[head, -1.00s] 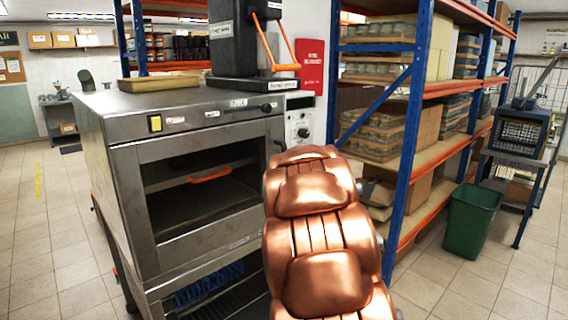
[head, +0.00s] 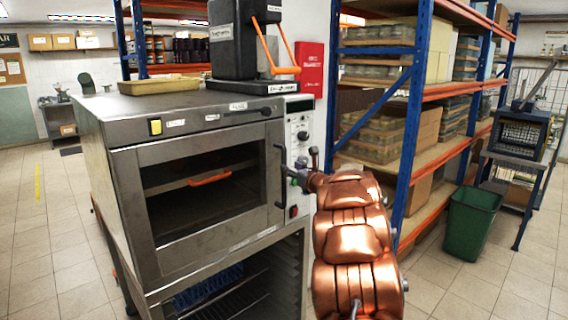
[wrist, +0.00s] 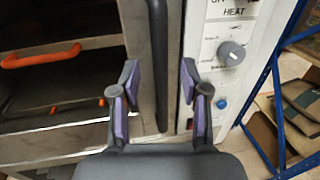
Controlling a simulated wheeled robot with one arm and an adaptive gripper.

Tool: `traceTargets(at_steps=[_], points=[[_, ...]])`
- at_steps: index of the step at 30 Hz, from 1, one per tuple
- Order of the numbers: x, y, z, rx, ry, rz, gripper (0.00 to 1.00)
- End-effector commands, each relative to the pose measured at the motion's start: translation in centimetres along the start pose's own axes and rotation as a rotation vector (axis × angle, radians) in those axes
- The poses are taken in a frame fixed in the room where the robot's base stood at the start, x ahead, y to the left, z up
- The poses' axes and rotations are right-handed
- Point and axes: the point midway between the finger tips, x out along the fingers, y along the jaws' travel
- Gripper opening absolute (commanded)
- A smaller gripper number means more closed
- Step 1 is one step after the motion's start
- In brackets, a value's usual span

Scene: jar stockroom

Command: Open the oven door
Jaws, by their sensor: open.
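The steel oven (head: 125,190) stands at the left in the head view, and its windowed door (head: 262,210) looks shut. The door's dark upright handle (head: 282,180) is at the door's right edge; it also shows as a dark bar (wrist: 158,60) in the wrist view. My gripper (head: 298,170) is at the handle in the head view. In the wrist view my gripper (wrist: 160,75) is open, with the bar between its two purple-padded fingers. There are gaps on both sides, and I cannot tell whether either finger touches it.
The control panel (head: 299,135) with knobs is just right of the handle. A black press with an orange lever (head: 235,45) and a tray (head: 158,85) sit on the oven. Blue-and-orange shelving (head: 408,130) stands close at right. A green bin (head: 472,222) is on the floor farther right.

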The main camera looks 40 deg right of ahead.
Motion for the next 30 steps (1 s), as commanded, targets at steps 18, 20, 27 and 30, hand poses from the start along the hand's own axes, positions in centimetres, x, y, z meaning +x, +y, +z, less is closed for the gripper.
traceTargets(at_steps=[18,20,27,30], points=[[5.4,0.1,0.0,0.001,0.0,0.001,0.45],[5.4,0.1,0.0,0.001,0.0,0.001,0.45],[5.4,0.0,-0.1,0.002,0.001,0.0,0.38],[5.4,0.0,-0.1,0.002,0.001,0.0,0.28]])
